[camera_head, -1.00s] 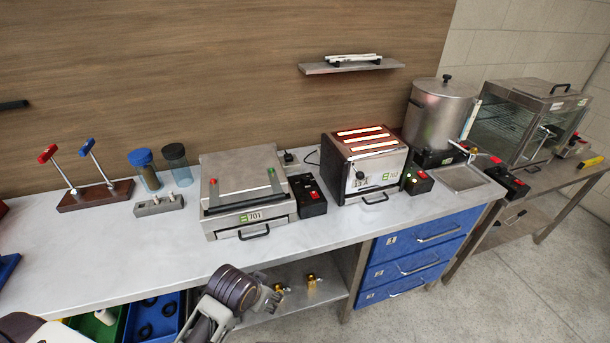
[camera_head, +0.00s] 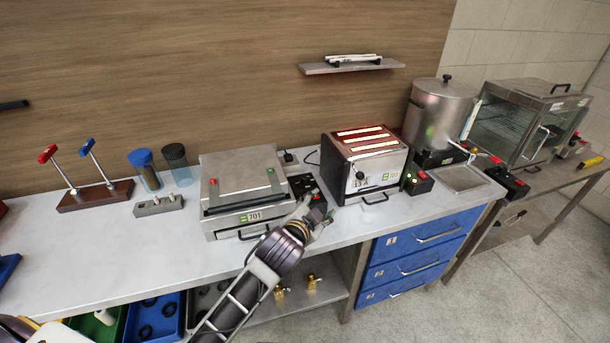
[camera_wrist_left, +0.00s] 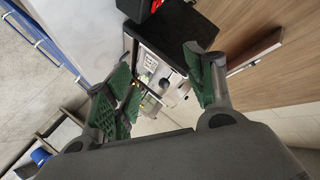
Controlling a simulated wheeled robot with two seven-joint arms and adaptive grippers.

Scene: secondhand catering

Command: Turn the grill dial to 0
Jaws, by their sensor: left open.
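The grill (camera_head: 240,175), a flat steel press with a front handle and a 701 label, stands on the counter. A black control box (camera_head: 299,183) with red parts adjoins its right side. I cannot make out a grill dial or its setting. My left gripper (camera_head: 321,208) is open and empty, in front of the control box and partly covering it. In the left wrist view, its green-padded fingers (camera_wrist_left: 158,64) are apart with nothing between them, and a black box with a red part (camera_wrist_left: 150,8) shows at the top edge. My right gripper is not in view.
A toaster (camera_head: 385,165) with glowing slots and a black front knob stands just right of the gripper. An urn (camera_head: 438,112) and a glass cabinet (camera_head: 528,125) are further right.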

